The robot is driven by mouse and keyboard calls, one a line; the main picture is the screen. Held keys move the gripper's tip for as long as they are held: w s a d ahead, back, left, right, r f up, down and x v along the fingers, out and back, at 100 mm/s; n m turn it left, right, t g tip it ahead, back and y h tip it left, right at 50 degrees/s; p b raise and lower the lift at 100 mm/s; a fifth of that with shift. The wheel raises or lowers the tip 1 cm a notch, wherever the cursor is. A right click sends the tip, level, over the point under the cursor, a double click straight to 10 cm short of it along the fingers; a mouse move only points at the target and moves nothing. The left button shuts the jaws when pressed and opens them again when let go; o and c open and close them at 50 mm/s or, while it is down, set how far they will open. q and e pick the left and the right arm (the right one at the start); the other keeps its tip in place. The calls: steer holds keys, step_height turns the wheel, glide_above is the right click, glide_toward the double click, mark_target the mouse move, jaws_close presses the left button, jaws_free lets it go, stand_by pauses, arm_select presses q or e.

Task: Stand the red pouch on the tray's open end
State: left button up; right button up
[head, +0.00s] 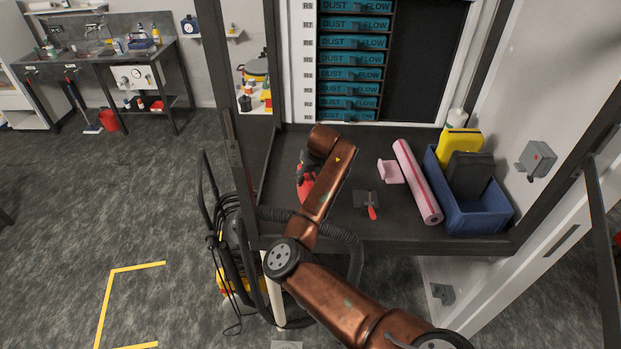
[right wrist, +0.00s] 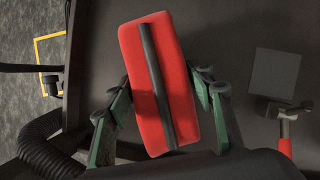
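The red pouch (head: 306,182) has a dark strip along its middle. In the head view it shows beside my copper right arm, over the left part of the dark bench. In the right wrist view the pouch (right wrist: 176,60) is tilted between the green fingers of my right gripper (right wrist: 162,90). A finger meets it on each side, and the gripper looks shut on it. Teal trays (head: 351,58) marked DUST FLOW sit stacked in the rack behind the bench. I cannot tell which tray is meant. My left gripper is out of view.
A scraper with a red handle (head: 372,212) lies right of my arm. A pink piece (head: 390,172), a pink roll (head: 418,182) and a blue bin (head: 481,222) with yellow and dark items stand further right. A ridged black hose (head: 345,240) runs along the bench's front.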

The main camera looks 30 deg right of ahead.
steer(key=o, duration=0.3)
steer(key=shift+s+r, duration=0.1)
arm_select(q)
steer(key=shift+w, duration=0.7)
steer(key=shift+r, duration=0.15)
arm_select(e)
steer(key=shift+r, duration=0.1)
steer(key=shift+r, duration=0.3)
steer(key=b+v, duration=0.2)
steer(key=v, duration=0.8)
steer(key=shift+s+r, duration=0.1)
steer(key=shift+s, duration=0.1)
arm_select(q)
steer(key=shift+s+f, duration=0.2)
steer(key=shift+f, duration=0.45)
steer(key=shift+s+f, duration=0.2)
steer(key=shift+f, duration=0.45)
arm_select(e)
steer(key=shift+s+r, duration=0.2)
steer(key=shift+r, duration=0.25)
